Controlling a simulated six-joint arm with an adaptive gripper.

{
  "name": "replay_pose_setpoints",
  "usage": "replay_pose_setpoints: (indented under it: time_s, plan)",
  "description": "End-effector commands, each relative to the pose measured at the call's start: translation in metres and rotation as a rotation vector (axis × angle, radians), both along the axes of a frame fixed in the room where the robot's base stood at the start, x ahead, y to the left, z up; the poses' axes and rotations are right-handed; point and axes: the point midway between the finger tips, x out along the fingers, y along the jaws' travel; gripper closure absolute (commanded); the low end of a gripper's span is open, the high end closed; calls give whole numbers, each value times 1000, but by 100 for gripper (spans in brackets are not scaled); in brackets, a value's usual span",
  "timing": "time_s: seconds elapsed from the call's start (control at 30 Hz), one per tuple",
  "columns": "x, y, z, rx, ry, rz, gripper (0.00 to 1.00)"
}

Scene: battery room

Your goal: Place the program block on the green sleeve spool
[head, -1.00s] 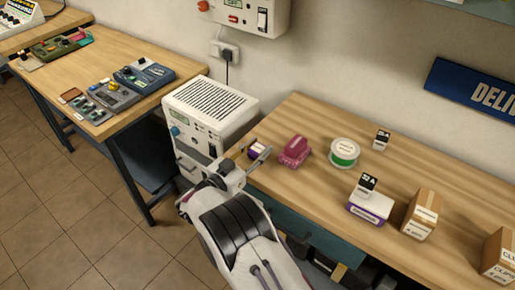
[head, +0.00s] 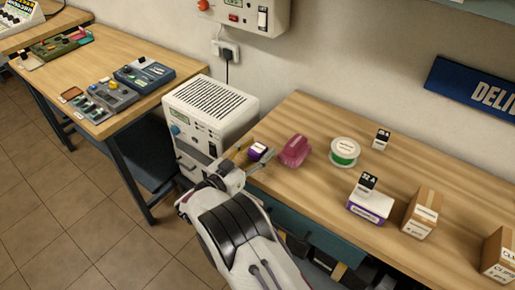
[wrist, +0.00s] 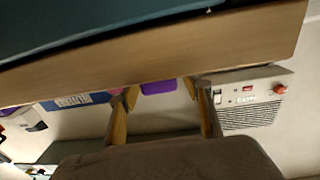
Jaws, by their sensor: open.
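A small purple block with a pale top (head: 258,150), which looks like the program block, sits near the left end of the workbench; its lettering is too small to read. The green sleeve spool (head: 344,152), with white flanges, lies flat on the bench further right, its top bare. My gripper (head: 254,158) is open and empty at the bench's front-left edge, its fingers on either side of the near side of the purple block. In the wrist view a purple patch (wrist: 158,88) shows between the open fingers (wrist: 165,104), partly hidden by the bench edge.
A pink object (head: 294,151) stands between the purple block and the spool. A black-and-white block (head: 381,138) is behind the spool. Cardboard boxes (head: 421,214) stand right. A white machine (head: 210,105) is left of the bench.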

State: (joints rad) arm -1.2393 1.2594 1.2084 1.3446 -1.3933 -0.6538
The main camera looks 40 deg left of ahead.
Motion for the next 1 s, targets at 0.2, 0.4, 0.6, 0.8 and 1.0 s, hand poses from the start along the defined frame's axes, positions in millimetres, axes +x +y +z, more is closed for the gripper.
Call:
replay_pose_setpoints:
  time_s: [0.2,0.4,0.6,0.8,1.0]
  plan:
    - [-18,2,0,0,0,2,51]
    - [-43,4,-6,-1,0,3,51]
    - [-64,5,-8,0,0,2,51]
    - [-74,5,-9,0,0,0,51]
    - [-75,5,-9,0,0,0,51]
